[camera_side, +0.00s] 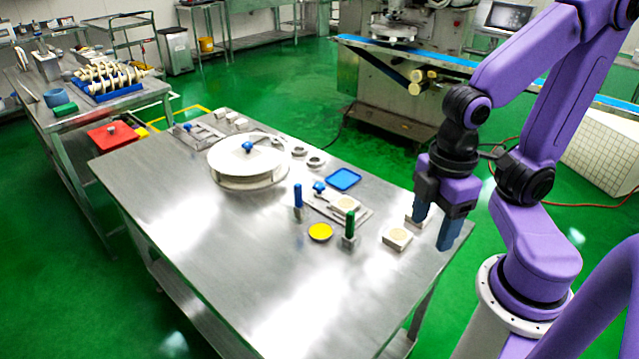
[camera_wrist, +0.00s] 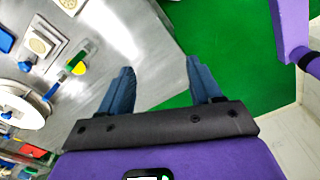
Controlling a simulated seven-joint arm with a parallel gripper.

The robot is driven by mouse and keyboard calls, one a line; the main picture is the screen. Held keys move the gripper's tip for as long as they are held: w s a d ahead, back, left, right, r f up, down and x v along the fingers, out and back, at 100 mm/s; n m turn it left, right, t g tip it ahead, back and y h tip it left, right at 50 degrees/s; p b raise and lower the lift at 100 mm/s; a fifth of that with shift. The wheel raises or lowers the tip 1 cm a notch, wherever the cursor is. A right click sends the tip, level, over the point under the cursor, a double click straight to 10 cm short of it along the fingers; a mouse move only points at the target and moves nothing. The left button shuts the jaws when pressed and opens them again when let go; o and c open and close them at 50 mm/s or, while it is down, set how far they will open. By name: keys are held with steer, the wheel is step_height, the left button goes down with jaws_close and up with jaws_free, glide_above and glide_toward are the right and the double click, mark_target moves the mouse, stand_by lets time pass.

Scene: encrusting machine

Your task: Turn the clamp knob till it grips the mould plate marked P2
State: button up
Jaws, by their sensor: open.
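A clamp fixture (camera_side: 362,215) with a blue knob (camera_side: 319,187) lies on the steel table, and a pale square mould plate (camera_side: 345,203) with a round face sits in it. The wrist view shows a blue knob (camera_wrist: 25,66) beside a pale plate (camera_wrist: 40,45) at the upper left. No P2 mark is readable. My gripper (camera_side: 436,228) is open and empty near that corner, right of the fixture; its blue fingers (camera_wrist: 160,70) are apart.
A large white round drum (camera_side: 235,160) stands further left. The table's front (camera_side: 220,265) is clear.

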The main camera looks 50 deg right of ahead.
steer(key=w+a+r, duration=0.2)
steer(key=w+a, duration=0.1)
steer(key=w, duration=0.8)
steer(key=n, duration=0.2)
glide_above(321, 184)
step_height(321, 184, down, 6)
step_height(321, 184, down, 16)
steer(key=shift+f, duration=0.2)
steer(key=c, duration=1)
steer(key=shift+c, duration=0.2)
